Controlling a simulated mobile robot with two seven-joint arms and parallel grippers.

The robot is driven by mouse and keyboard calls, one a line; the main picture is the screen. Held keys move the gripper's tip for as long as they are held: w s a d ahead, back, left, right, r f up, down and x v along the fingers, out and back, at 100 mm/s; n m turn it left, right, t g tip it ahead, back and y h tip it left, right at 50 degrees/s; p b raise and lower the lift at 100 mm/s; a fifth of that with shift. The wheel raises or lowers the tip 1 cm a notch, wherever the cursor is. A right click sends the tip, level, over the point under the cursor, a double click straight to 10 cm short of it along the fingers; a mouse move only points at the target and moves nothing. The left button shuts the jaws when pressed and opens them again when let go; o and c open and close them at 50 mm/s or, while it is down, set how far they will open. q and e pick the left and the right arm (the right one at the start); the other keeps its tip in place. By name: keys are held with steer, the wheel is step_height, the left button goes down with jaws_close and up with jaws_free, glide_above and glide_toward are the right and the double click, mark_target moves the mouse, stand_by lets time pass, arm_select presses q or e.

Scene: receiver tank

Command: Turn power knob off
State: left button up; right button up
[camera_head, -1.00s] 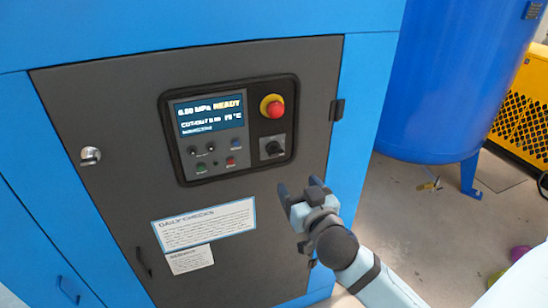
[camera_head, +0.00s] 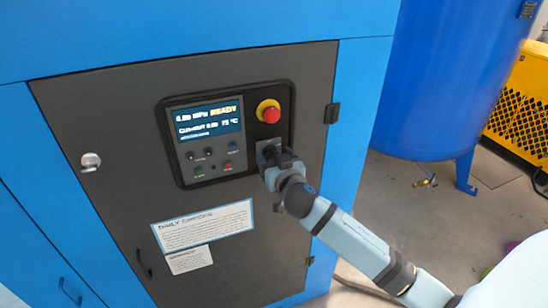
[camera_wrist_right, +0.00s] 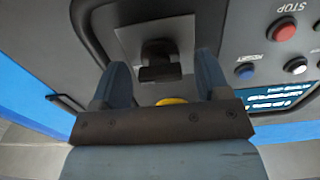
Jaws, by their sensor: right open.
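The black power knob (camera_wrist_right: 160,52) sits on a square grey plate on the control panel (camera_head: 172,160). In the right wrist view it lies between my two fingers, with a gap on each side. In the head view my right gripper (camera_head: 272,154) is at the knob, just below the red emergency stop, and hides most of it. My right gripper, also in the wrist view (camera_wrist_right: 161,72), is open and holds nothing. My left gripper is not in view.
The red emergency stop (camera_head: 270,113) with its yellow collar is close above my right gripper. The lit display (camera_head: 209,120) and several small buttons are to the left. A paper notice (camera_head: 203,227) is below. A blue tank (camera_head: 450,80) stands at the right.

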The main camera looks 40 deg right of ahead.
steer(key=c, duration=0.9)
steer(key=shift+n, duration=0.4)
steer(key=n+p, duration=0.1)
steer(key=n, duration=0.2)
steer(key=shift+r+n+p, duration=0.1)
steer(key=shift+n+p, duration=0.2)
steer(key=shift+p, duration=0.05)
steer(key=n+p, duration=0.1)
steer(key=n, duration=0.3)
steer(key=shift+n+p, duration=0.4)
steer(key=n+p, duration=0.1)
steer(key=n, duration=0.2)
steer(key=shift+p, duration=0.3)
steer(key=n+p, duration=0.2)
steer(key=n, duration=0.3)
steer(key=shift+n, duration=0.4)
